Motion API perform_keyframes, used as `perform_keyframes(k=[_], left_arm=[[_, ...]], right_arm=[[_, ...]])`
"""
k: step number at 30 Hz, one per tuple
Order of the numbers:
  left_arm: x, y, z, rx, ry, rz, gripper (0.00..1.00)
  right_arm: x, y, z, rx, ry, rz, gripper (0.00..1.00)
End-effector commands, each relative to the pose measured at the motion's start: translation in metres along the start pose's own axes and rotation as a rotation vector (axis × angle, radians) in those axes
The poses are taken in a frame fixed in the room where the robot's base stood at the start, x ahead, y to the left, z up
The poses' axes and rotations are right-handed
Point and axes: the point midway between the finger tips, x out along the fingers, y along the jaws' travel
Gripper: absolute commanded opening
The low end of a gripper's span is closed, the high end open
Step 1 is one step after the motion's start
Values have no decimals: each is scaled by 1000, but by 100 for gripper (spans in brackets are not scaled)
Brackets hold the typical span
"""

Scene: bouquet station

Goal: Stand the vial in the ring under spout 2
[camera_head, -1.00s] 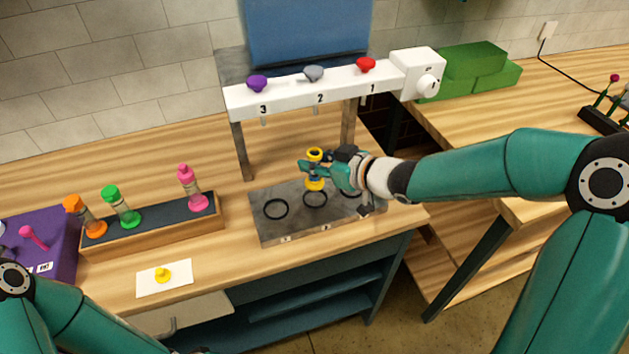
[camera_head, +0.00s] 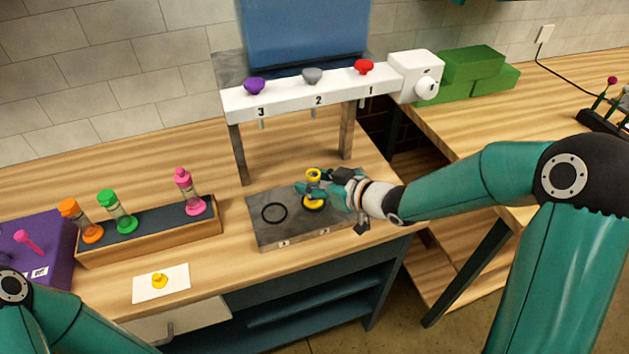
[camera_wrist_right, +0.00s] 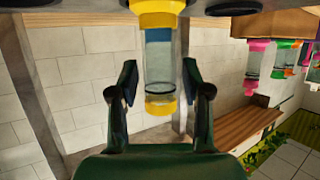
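The vial (camera_head: 313,175), clear with a yellow collar and yellow base, stands upright on the grey plate (camera_head: 262,238) at the middle ring, below spout 2 (camera_head: 319,108). Its base covers most of that ring. In the right wrist view the vial (camera_wrist_right: 160,70) is upside down in the picture, its base against the plate. My right gripper (camera_head: 311,189) is around the vial. In the wrist view its fingers (camera_wrist_right: 160,82) are apart, with a narrow gap on each side of the glass. My left gripper is out of view; only part of the left arm shows.
The left ring (camera_head: 274,212) is empty. A wooden rack (camera_head: 150,240) holds vials with orange, green and pink tops. The dispenser's metal legs (camera_head: 240,155) stand behind the plate.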

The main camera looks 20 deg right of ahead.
Motion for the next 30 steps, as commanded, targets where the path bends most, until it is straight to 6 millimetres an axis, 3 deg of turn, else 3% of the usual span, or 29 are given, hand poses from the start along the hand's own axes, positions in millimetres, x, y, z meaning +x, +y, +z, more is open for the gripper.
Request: perform_keyframes(k=[14,30], left_arm=[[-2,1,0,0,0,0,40],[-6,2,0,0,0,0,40]], right_arm=[[-8,0,-3,-1,0,0,55],[-105,1,-4,-1,1,2,55]])
